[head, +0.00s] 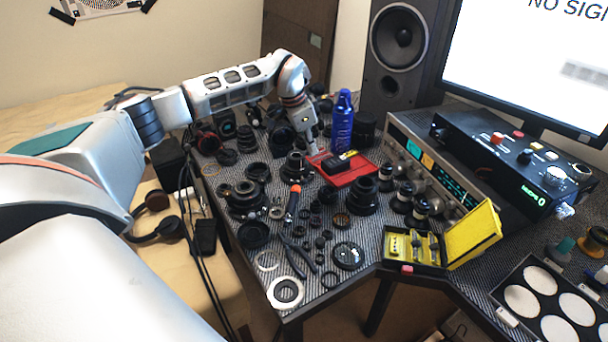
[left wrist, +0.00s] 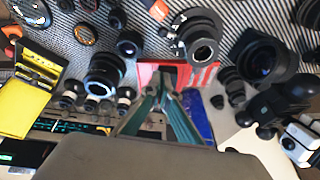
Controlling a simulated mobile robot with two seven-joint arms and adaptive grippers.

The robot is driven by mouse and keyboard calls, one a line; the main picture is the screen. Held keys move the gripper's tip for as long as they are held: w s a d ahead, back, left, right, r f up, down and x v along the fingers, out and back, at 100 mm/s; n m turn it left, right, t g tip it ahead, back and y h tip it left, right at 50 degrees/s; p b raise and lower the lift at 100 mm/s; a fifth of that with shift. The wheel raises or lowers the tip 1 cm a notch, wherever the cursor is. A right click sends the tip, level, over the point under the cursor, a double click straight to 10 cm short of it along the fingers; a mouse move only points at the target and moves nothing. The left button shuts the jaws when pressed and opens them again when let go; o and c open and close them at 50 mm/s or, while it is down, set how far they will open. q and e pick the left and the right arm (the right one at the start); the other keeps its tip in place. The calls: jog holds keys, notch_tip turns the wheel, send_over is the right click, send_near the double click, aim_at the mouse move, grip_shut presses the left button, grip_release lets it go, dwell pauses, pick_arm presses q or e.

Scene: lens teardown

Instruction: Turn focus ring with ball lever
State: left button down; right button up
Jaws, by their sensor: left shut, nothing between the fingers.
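My left gripper (head: 314,152) reaches in from the back left, pointing down, its fingertips beside a dark lens barrel (head: 297,167) and the near-left side of a red tray. The left wrist view shows its two green-grey fingers (left wrist: 167,70) converging at the tips, shut and empty, over the tray. The same lens barrel seems to be the one just beyond the fingertips there (left wrist: 200,38), with a silver-rimmed opening. I cannot make out a ball lever on a focus ring clearly; it is too small or hidden. My right gripper is not in view.
The red tray (head: 343,180) holds a black item (head: 338,162). A blue spray can (head: 342,122) stands close behind the gripper. Many lens parts crowd the striped bench.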

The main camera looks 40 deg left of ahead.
pick_arm(q)
jog(key=w+f, duration=0.1)
jog(key=f, duration=0.2)
jog(key=w+f+n+b, duration=0.1)
jog(key=f, duration=0.2)
jog(key=w+d+f+n, duration=0.1)
jog(key=f, duration=0.2)
jog(key=shift+a+f+b, duration=0.1)
jog(key=shift+f+b, duration=0.2)
jog(key=shift+f, duration=0.05)
jog(key=shift+s+a, duration=0.25)
jog(key=shift+s, duration=0.25)
jog(key=shift+s+a, duration=0.2)
jog(key=shift+s, duration=0.3)
jog(key=shift+s+a+f+p, duration=0.1)
jog(key=shift+s+a+p, duration=0.15)
jog(key=shift+s, duration=0.35)
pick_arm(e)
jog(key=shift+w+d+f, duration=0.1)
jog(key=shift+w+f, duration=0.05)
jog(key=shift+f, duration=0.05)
pick_arm(q)
jog(key=shift+s, duration=0.1)
